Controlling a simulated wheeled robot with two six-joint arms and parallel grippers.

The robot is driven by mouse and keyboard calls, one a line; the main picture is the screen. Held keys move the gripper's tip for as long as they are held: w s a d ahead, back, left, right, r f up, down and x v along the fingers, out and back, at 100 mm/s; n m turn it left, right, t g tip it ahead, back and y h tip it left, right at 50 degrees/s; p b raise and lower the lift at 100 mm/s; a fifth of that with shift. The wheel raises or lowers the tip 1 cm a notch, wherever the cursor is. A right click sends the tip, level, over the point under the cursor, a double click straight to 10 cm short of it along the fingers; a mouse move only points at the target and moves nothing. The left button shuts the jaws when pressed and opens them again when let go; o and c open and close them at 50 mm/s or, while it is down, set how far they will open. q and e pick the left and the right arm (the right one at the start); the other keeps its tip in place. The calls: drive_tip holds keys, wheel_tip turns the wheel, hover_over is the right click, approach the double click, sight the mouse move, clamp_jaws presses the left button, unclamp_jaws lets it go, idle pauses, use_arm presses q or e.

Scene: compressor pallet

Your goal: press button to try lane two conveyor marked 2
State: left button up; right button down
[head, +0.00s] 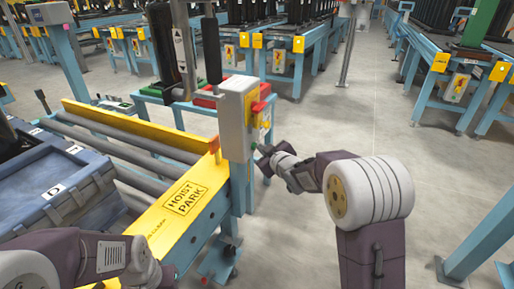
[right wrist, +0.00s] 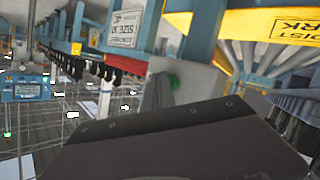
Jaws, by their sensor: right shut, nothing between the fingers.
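A grey control box (head: 237,120) stands on a blue post at the end of the near roller conveyor (head: 130,155). Its right side carries a yellow panel (head: 252,103) and red and yellow parts. I cannot make out a button marked 2. My right gripper (head: 262,160) is shut and empty, just right of the box's lower part in the head view; I cannot tell whether it touches. In the right wrist view its dark body fills the lower middle. My left gripper (head: 160,274) is low at the bottom left, beside the yellow beam; its fingers are unclear.
A yellow beam marked HOIST PARK (head: 186,197) runs along the conveyor's near end. A blue-grey crate (head: 60,190) sits on the left. Behind the box is a blue stand (head: 180,98) with red and green tops. The concrete floor (head: 350,120) to the right is open.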

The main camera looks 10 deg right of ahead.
drive_tip(key=shift+d, duration=0.1)
drive_tip(key=shift+s+d, duration=0.5)
drive_tip(key=shift+d, duration=0.15)
drive_tip(key=s+d, duration=0.1)
drive_tip(key=s+d+p, duration=0.1)
drive_tip(key=d, duration=0.2)
drive_tip(key=shift+s+d+p, duration=0.1)
drive_tip(key=shift+s+p, duration=0.3)
